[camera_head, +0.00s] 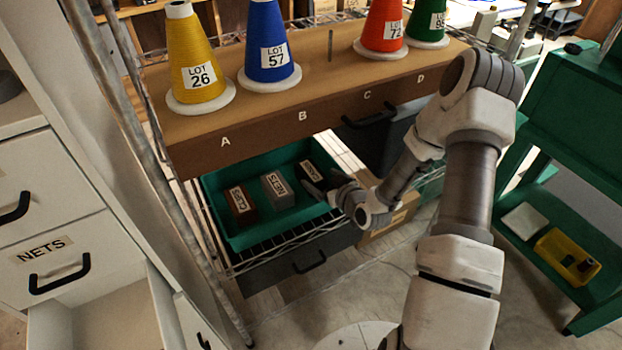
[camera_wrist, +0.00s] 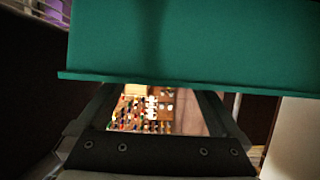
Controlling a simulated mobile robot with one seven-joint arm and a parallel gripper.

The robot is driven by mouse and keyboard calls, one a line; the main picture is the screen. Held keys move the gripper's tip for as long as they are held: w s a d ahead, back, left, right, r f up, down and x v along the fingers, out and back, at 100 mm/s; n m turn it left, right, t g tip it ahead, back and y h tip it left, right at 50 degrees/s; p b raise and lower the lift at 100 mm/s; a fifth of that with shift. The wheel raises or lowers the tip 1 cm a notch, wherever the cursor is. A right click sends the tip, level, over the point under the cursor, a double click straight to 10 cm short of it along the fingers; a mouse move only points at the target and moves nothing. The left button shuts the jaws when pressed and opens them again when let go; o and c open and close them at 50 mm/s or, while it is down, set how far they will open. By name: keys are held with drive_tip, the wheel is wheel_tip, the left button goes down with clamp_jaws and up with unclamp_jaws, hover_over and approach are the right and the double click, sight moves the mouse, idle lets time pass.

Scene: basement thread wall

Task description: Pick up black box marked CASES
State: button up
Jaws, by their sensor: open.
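The black box (camera_head: 309,169) lies in the green tray (camera_head: 237,240), at the right end of a row of three boxes. Its white label is partly readable as CAS, and its near part is covered by my gripper (camera_head: 322,191). My gripper reaches in from the right at the tray's right side, its dark fingers over or beside the black box. I cannot tell whether they touch it. In the wrist view the fingers are spread with nothing held between them, and a green tray surface (camera_wrist: 190,45) fills the top. The black box cannot be made out there.
A red-brown box (camera_head: 241,206) and a grey NETS box (camera_head: 277,190) share the tray. A wooden shelf (camera_head: 300,115) with thread cones overhangs it. A metal post (camera_head: 185,215) stands left, white drawers (camera_head: 45,255) beyond. A green cart (camera_head: 560,240) stands right.

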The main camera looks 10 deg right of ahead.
sight(312, 171)
drive_tip(key=b+x, duration=0.1)
drive_tip(key=x, duration=0.4)
drive_tip(key=shift+w+a+f, duration=0.1)
drive_tip(key=shift+w, duration=0.05)
drive_tip(key=c, duration=1.4)
